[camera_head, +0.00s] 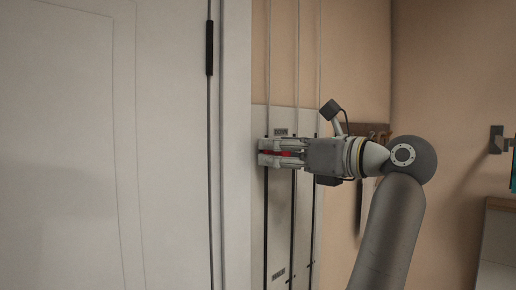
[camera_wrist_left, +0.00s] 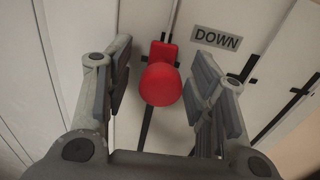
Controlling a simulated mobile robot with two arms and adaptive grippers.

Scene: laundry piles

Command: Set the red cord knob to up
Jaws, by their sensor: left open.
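The red cord knob (camera_wrist_left: 161,83) shows in the left wrist view as a round red knob with a red block behind it, on a dark vertical cord or rail. It stands beside a DOWN label (camera_wrist_left: 217,39). In the head view a bit of the red knob (camera_head: 286,154) shows between my fingers; the rest is hidden. My left gripper (camera_head: 262,152) is open at the wall panel, with its fingers on either side of the knob. In the left wrist view gaps show between the knob and both fingers. My right gripper is in neither view.
More dark vertical cords (camera_head: 293,220) run on the pale panel (camera_head: 283,245) near my gripper. A lower label (camera_head: 278,274) is too small to read. A white door (camera_head: 70,150) with a black handle (camera_head: 209,48) fills the left. A wooden rack (camera_head: 372,130) hangs behind my wrist.

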